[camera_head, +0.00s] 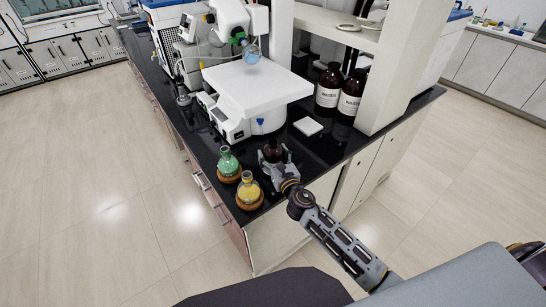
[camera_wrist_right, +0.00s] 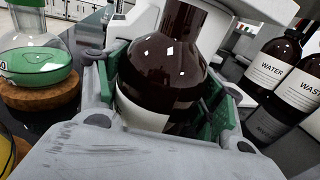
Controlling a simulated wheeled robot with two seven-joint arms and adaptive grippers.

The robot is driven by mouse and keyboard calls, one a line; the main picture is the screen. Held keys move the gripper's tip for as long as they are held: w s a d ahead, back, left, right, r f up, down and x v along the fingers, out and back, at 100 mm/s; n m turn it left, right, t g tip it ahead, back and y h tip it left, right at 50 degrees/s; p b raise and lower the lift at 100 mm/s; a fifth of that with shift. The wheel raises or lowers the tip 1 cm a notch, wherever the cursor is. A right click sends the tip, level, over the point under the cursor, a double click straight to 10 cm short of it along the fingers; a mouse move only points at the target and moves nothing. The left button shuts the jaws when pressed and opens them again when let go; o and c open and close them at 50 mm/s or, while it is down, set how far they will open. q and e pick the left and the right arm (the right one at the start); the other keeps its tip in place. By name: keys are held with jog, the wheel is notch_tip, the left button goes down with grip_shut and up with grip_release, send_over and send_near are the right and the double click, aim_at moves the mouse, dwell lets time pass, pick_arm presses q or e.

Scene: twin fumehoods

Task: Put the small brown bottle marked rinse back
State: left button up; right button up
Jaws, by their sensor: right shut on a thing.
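The small brown bottle (camera_head: 273,150) is upright at the near corner of the black bench, between the jaws of my right gripper (camera_head: 274,158). In the right wrist view the dark glossy bottle (camera_wrist_right: 165,68) fills the middle, with green finger pads (camera_wrist_right: 215,110) on both sides. Part of a white label (camera_wrist_right: 140,112) shows, but no writing on it can be read. My right gripper is shut on this bottle. The bottle's base is hidden by the gripper, so I cannot tell whether it touches the bench. My left gripper is out of view.
A green flask (camera_head: 228,162) and a yellow flask (camera_head: 248,188) stand on cork rings left of the gripper. Two large brown bottles (camera_head: 328,88) (camera_head: 351,95) stand behind, labelled water and waste. A white square dish (camera_head: 308,126) and a white instrument (camera_head: 250,85) are nearby.

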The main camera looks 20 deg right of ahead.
jog(key=shift+r, duration=0.1)
jog(key=o, duration=1.5)
jog(key=shift+s, duration=0.1)
jog(key=shift+s+d+b, duration=0.15)
jog(key=shift+s+b, duration=0.15)
jog(key=shift+s, duration=1.5)
jog(key=shift+s+d+b, duration=0.15)
jog(key=shift+s+b, duration=0.15)
jog(key=shift+s, duration=1.45)
jog(key=shift+s+d+b, duration=0.2)
jog(key=shift+s+b, duration=0.3)
jog(key=shift+s, duration=1.8)
